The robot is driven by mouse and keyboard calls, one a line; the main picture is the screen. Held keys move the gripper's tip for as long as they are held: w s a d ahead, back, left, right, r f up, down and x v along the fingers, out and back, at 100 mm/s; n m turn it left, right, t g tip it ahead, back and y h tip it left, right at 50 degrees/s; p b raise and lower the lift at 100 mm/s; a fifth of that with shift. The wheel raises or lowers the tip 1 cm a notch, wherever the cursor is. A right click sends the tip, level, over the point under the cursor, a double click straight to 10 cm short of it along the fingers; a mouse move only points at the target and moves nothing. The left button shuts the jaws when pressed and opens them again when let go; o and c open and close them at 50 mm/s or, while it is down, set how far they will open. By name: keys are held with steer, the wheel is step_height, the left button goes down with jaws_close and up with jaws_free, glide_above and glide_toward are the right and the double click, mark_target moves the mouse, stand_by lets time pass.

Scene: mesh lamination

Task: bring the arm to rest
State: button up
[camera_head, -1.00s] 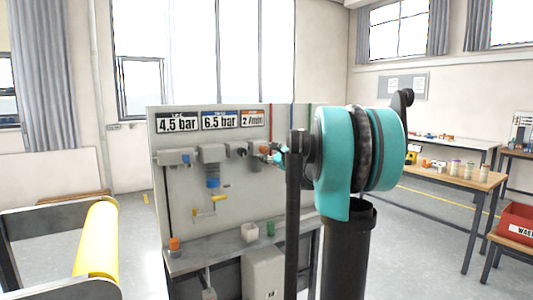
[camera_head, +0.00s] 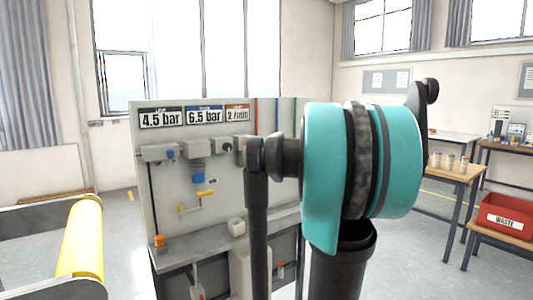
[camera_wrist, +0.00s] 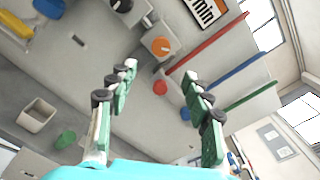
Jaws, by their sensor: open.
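My gripper (camera_wrist: 160,72) shows in the wrist view with its two green-padded fingers spread apart and nothing between them. Past the fingers lies the grey control panel, tilted in that view, with an orange knob (camera_wrist: 161,46) and a red round part (camera_wrist: 160,87). The fingers look apart from the panel. In the head view my teal and black arm stands in front of the right side of the panel (camera_head: 215,190). My gripper is hidden behind the arm there.
A yellow roller (camera_head: 80,237) is at the lower left. Open floor lies between.

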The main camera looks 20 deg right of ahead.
steer(key=s+a+f+n+g, duration=0.4)
steer(key=s+a+f+n, duration=0.3)
steer(key=f, duration=0.4)
steer(key=s+a+f+n+g, duration=0.4)
steer(key=s+a+f+n, duration=0.3)
steer(key=f, duration=0.4)
steer(key=s+d+f+n+g+h, duration=0.2)
steer(key=s+f+n, duration=0.3)
steer(key=s+f, duration=0.4)
steer(key=s+d+f+n+g+h, duration=0.2)
steer(key=s+f+n, duration=0.4)
steer(key=s+f, duration=0.3)
steer(key=shift+s+d+f+g+h, duration=0.25)
steer(key=shift+s+g+h, duration=0.25)
steer(key=shift+s+h, duration=0.25)
steer(key=shift+w, duration=0.15)
